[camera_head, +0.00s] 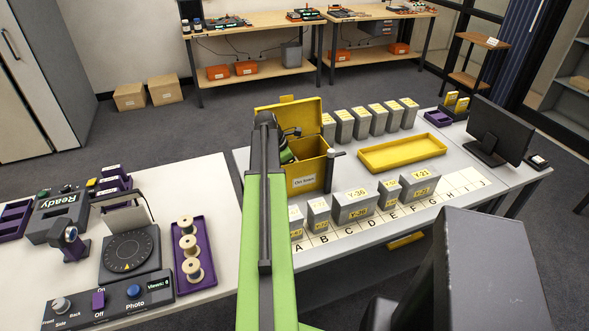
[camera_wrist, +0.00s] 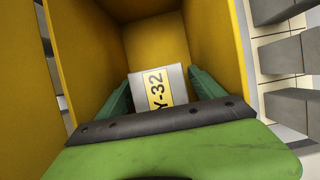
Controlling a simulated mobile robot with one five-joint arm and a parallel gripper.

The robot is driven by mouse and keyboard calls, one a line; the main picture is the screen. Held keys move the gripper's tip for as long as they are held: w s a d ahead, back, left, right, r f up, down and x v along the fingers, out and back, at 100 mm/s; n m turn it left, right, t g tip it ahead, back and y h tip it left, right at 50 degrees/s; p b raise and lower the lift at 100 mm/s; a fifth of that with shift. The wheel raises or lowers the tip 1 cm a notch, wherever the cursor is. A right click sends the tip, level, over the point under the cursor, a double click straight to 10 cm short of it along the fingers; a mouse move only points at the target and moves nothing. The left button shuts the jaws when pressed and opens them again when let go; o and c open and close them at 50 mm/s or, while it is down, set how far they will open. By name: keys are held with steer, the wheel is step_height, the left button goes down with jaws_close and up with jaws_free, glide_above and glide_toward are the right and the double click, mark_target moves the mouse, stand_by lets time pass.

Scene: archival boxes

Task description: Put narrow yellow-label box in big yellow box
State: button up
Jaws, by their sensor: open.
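The big yellow box (camera_head: 308,172) stands on the table with its lid raised at the back. My arm reaches over it and my gripper is down in its mouth, mostly hidden in the head view. In the wrist view, the yellow walls of the big box (camera_wrist: 215,45) surround my gripper (camera_wrist: 163,88). A narrow grey-white box with a yellow Y-32 label (camera_wrist: 160,85) is inside, between the two green fingers. The fingers are open on either side of it. I cannot tell whether they touch it. Its lower end is hidden behind the gripper's dark edge.
Several grey yellow-label boxes (camera_head: 355,207) stand along the lettered strip, close to the right of the big box. More grey boxes (camera_head: 361,124) stand in a row behind. A flat yellow tray (camera_head: 402,152) and a monitor (camera_head: 497,130) are to the right.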

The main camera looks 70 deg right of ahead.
steer(key=p+v, duration=0.8)
steer(key=v, duration=0.2)
steer(key=shift+r, duration=0.15)
